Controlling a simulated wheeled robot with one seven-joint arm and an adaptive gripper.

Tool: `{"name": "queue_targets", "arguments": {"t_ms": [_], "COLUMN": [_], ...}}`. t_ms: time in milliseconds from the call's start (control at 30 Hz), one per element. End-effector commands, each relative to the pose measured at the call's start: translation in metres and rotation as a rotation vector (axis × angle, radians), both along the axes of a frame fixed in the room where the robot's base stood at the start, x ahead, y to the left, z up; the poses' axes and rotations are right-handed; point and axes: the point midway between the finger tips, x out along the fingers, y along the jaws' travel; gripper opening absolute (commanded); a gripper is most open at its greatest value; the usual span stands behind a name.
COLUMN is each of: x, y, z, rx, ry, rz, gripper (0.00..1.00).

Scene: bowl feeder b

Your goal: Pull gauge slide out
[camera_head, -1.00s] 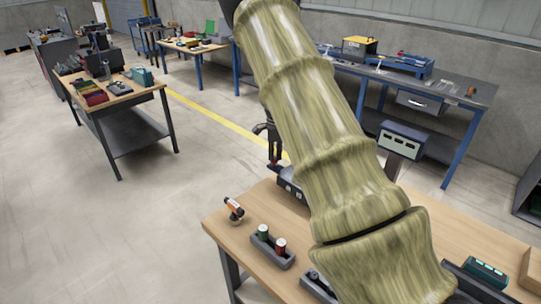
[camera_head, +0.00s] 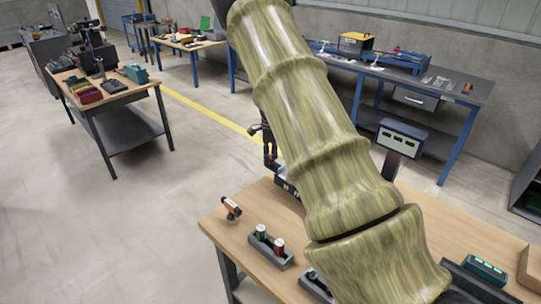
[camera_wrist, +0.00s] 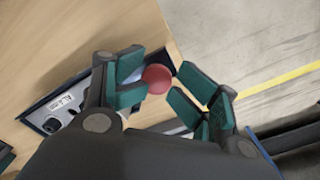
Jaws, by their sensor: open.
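In the wrist view a round red knob (camera_wrist: 158,78) sits between the teal-padded fingers of my open gripper (camera_wrist: 172,90). The knob appears close to the left finger pad, and a gap shows on its right; I cannot tell whether it touches. A dark, long gauge block (camera_wrist: 42,118) with a white label and a pale metal strip lies on the wooden bench, running up toward the knob. My fingers hide part of it. In the head view part of a dark block (camera_head: 288,187) shows at the bench's far edge, mostly behind my arm.
The wooden bench (camera_head: 262,200) also holds an orange-black tool (camera_head: 231,208), a grey holder (camera_head: 272,250) with green and red cylinders, and a teal device (camera_head: 485,269) at right. A grey display box (camera_head: 401,138) stands beyond. Open floor lies left of the bench.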

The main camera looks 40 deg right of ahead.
Motion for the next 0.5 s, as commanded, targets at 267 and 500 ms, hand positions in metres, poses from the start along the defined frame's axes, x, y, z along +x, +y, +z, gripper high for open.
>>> {"name": "queue_targets", "arguments": {"t_ms": [267, 500], "x": [0.001, 0.001], "y": [-0.001, -0.001], "z": [0.005, 0.034], "rx": [-0.002, -0.003], "ry": [-0.001, -0.004], "rz": [0.001, 0.001], "gripper": [0.51, 0.51]}}
